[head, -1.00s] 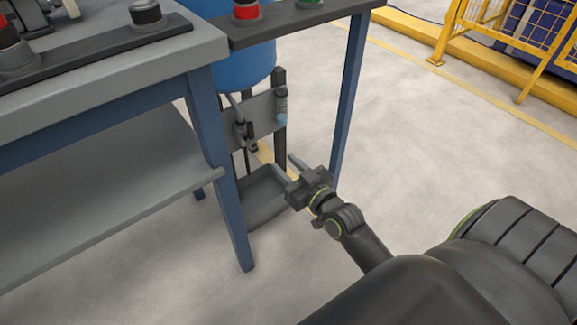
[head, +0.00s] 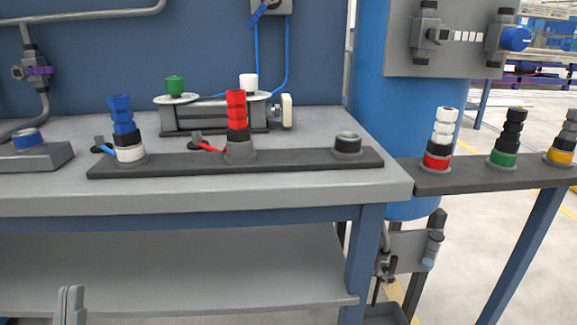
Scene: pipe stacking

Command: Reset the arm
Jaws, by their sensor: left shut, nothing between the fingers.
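The tips of my left gripper (head: 70,304) show at the bottom left edge of the head view, in front of the workbench's lower shelf. Its two grey fingers are together with nothing between them, and the rest of that arm is out of frame. My right gripper is not in view. Nothing of the pipe stacks is near the visible fingertips.
A workbench (head: 60,200) carries a dark base strip (head: 300,166) with a blue-topped stack (head: 122,112), a red-topped stack (head: 237,110) and a bare dark socket (head: 348,144). A side shelf (head: 430,182) at right holds three more stacks. Floor is clear at far right.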

